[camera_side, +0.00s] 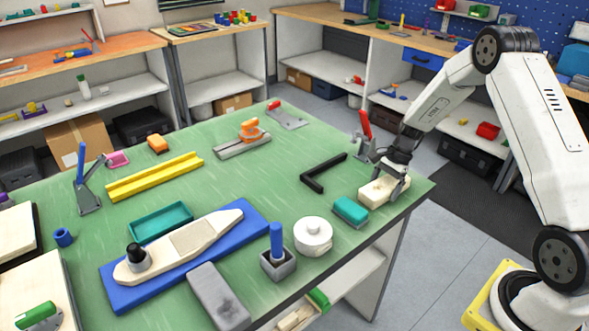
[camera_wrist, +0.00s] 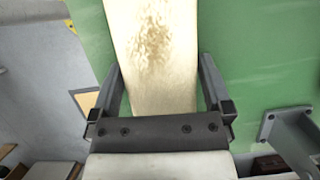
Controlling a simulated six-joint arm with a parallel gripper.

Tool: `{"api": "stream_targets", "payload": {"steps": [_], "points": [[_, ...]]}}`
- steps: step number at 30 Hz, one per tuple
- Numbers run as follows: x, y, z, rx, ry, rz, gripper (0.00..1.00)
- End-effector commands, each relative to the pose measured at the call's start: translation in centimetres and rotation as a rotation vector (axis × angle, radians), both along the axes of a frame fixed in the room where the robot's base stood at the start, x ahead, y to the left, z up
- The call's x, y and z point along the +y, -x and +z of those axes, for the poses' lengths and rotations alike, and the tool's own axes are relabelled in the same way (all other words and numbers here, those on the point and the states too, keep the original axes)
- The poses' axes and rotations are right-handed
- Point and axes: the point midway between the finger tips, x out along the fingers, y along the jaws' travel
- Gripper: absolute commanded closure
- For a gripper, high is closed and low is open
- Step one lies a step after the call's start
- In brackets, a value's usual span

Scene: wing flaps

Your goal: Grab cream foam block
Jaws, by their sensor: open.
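The cream foam block (camera_side: 376,192) lies on the green table near its right corner in the side view. My gripper (camera_side: 389,187) is down at the block, at its right part. In the wrist view the block (camera_wrist: 152,45) runs up between the two fingers of my gripper (camera_wrist: 158,75). The fingers stand on either side of it, with a narrow gap at the right and little or none visible at the left. The jaws are open; whether either finger touches the block cannot be told.
A teal block (camera_side: 350,211) lies just left of the cream block. A black L-shaped piece (camera_side: 318,180) and a red-handled clamp (camera_side: 365,130) are close behind. The table's edge (camera_side: 410,208) is close on the right. A white round pot (camera_side: 313,237) stands nearer the front.

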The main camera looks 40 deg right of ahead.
Motion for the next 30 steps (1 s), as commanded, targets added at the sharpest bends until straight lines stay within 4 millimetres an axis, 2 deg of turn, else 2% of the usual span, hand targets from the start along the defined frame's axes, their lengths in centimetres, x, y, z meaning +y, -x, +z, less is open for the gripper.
{"api": "stream_targets", "payload": {"steps": [4,5,6,11,23,30], "points": [[0.0,0.0,0.0,0.0,0.0,0.0,0.0],[0.0,0.0,0.0,0.0,0.0,0.0,0.06],[0.0,0.0,0.0,0.0,0.0,0.0,0.19],[0.0,0.0,0.0,0.0,0.0,0.0,0.7],[0.0,0.0,0.4,-0.001,0.001,0.001,0.72],[0.0,0.0,2.1,-0.002,0.001,0.0,0.72]]}}
